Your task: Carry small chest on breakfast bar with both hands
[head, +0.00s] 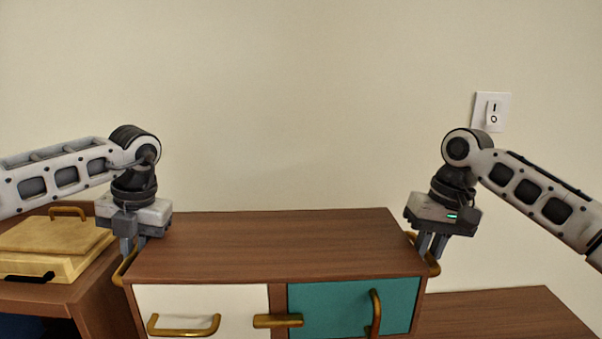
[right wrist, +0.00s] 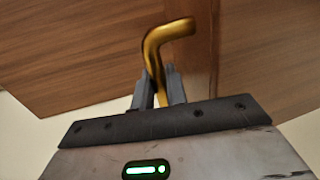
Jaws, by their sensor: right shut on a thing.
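The small chest (head: 275,245) is a brown wooden box with a white front panel (head: 170,300), a teal front panel (head: 335,305) and brass handles. It looks level, in the lower middle of the head view. My right gripper (head: 431,248) points down at its right side and is shut on the brass right side handle (head: 433,266). The right wrist view shows this handle (right wrist: 168,35) between the fingers (right wrist: 158,90). My left gripper (head: 132,248) points down at the brass left side handle (head: 122,270). Its fingers are at the handle, but their closure is unclear. The chest's underside is out of view.
A yellowish box (head: 55,245) with a brass handle stands on a wooden surface (head: 85,285) at left, close to the chest. A bare wooden surface (head: 510,310) lies at lower right. A plain wall (head: 300,100) with a light switch (head: 491,112) is behind.

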